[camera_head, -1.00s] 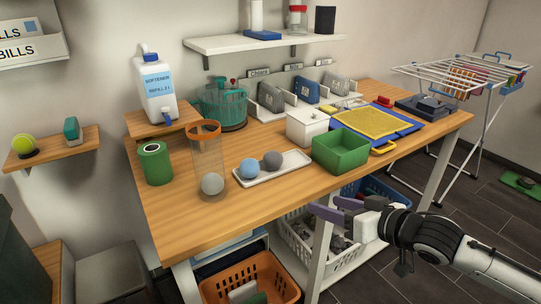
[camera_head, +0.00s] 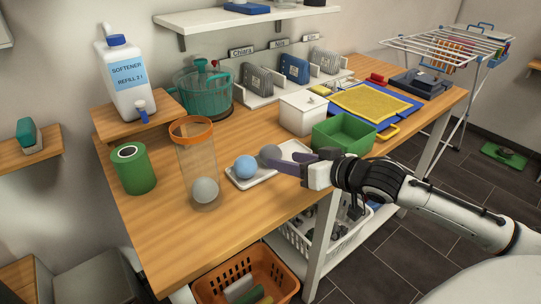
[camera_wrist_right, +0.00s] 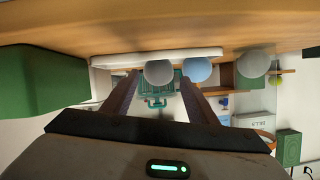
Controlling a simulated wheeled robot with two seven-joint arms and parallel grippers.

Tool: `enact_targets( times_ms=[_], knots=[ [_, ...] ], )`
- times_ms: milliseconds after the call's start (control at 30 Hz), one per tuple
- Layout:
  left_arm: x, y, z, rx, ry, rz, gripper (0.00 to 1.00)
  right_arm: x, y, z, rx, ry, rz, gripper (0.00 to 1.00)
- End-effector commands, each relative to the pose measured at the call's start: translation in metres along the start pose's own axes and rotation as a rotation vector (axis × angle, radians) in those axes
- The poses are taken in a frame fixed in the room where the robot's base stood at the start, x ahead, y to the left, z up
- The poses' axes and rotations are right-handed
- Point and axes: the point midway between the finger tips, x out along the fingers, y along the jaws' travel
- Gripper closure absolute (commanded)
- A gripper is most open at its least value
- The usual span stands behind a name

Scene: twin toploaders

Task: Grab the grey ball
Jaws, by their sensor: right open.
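The grey ball (camera_head: 270,154) sits on a small white tray (camera_head: 241,183) beside a blue ball (camera_head: 244,167). My right gripper (camera_head: 287,167) is open and empty, at the near right side of the tray, with its purple fingers pointing left. In the right wrist view, which looks upside down, the grey ball (camera_wrist_right: 158,72) appears in line with the gap between the fingertips, beyond them. The blue ball (camera_wrist_right: 198,68) appears near one fingertip. A paler grey ball (camera_head: 205,190) is inside a clear cylinder with an orange rim (camera_head: 193,129). My left gripper is out of view.
A green open box (camera_head: 344,145) stands right of the tray, close behind my right gripper. A green can (camera_head: 133,170), a teal basket (camera_head: 203,93) and a white lidded box (camera_head: 303,115) stand on the wooden table (camera_head: 165,225). The front table area is clear.

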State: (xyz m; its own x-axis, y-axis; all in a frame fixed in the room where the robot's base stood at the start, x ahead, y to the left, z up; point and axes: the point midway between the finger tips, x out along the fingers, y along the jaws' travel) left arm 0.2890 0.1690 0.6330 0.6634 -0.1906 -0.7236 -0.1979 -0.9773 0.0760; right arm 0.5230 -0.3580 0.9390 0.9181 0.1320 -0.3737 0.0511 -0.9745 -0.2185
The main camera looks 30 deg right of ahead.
Motion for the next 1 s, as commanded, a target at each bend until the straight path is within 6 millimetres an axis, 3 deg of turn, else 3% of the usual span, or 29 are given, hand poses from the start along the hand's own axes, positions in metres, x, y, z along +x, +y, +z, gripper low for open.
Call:
enact_targets(
  times_ms=[167, 533, 867, 1000],
  knots=[
    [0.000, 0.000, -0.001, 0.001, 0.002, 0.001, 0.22, 0.008, 0.001, -0.001, 0.000, 0.001, 0.000, 0.47],
    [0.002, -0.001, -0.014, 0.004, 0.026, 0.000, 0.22, 0.049, 0.003, -0.003, 0.001, 0.001, 0.001, 0.47],
    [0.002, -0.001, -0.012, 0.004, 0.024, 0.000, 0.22, 0.055, 0.003, -0.002, -0.001, -0.001, 0.000, 0.47],
    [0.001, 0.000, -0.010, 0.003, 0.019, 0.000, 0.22, 0.054, 0.003, -0.002, -0.001, -0.001, 0.000, 0.69]
  ],
)
